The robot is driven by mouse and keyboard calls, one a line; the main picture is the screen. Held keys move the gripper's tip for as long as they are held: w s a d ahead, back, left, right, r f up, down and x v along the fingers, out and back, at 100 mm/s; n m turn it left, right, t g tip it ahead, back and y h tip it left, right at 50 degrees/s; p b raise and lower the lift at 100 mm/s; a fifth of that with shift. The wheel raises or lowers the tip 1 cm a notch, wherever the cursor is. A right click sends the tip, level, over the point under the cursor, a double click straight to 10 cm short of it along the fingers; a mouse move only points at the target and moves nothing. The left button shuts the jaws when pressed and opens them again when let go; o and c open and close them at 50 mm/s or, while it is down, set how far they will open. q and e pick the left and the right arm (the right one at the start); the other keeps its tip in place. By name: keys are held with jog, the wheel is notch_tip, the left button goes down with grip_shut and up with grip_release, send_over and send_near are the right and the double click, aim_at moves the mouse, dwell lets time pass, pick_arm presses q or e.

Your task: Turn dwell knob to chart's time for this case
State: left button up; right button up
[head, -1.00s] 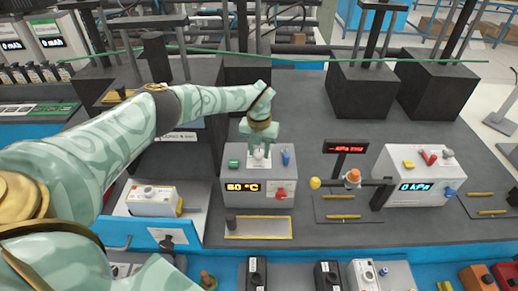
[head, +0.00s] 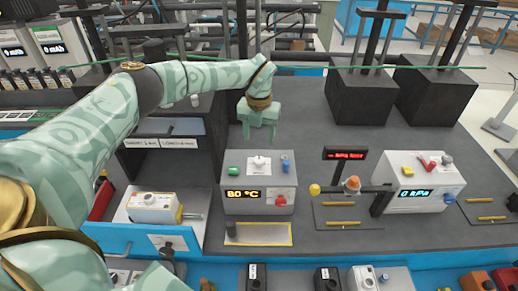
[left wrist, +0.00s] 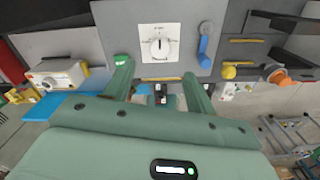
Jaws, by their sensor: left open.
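A grey control box (head: 233,207) stands mid-table with a display reading 80 °C. On its top are a white knob on a white dial plate (head: 259,163), a green button (head: 233,171) and a blue lever (head: 286,165); a red knob (head: 280,201) is on its front. The white dial knob also shows in the left wrist view (left wrist: 158,46), its pointer roughly upright; its scale is too small to read. My left gripper (head: 259,136) is open and empty above and behind the dial, apart from it. My right gripper is out of view.
An open dark cabinet (head: 165,170) with a small label strip stands left of the box. A white instrument (head: 154,206) is at its front. A yellow-ended bar fixture (head: 350,188) and a white 0 kPa box (head: 415,183) are to the right.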

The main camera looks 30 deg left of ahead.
pick_arm(q)
notch_tip(320, 180, up, 7)
jog(key=shift+r, duration=0.15)
dwell(0.5)
